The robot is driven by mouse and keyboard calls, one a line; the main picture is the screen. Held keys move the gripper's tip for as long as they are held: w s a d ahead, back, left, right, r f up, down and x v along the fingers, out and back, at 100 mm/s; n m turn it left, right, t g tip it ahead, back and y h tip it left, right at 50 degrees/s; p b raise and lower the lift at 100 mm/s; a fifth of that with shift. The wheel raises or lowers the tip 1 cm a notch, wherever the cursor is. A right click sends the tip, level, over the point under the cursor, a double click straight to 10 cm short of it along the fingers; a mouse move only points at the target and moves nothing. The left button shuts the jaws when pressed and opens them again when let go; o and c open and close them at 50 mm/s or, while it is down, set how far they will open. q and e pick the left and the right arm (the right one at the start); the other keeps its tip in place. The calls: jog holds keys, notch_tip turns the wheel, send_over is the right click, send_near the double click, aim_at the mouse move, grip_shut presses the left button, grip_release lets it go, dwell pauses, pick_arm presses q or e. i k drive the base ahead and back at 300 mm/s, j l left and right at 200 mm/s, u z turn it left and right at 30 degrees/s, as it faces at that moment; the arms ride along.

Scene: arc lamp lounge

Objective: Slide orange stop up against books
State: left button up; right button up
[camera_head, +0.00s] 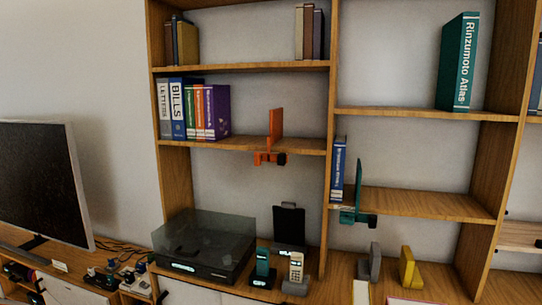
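The orange stop (276,124) is an upright plate on the middle shelf of the left bay, with a clamp part and a dark knob at the shelf's front edge. A row of upright books (193,111) stands on the same shelf against its left end: grey "LETTERS", blue "BILLS", green, orange and red ones, and a wide purple one at the right end. A bare gap separates the purple book (217,111) from the orange stop. The stop and the books are apart. Neither of my grippers shows in the head view.
A teal stop (358,188) stands on the right bay's shelf (430,201), near a blue book (338,170). Below are a turntable (206,245), phones (296,268) and grey and yellow bookends (409,268). A television (42,185) is at left. The shelf between books and orange stop is clear.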

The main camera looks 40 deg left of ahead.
aim_at(276, 114)
jog(key=u, duration=1.45)
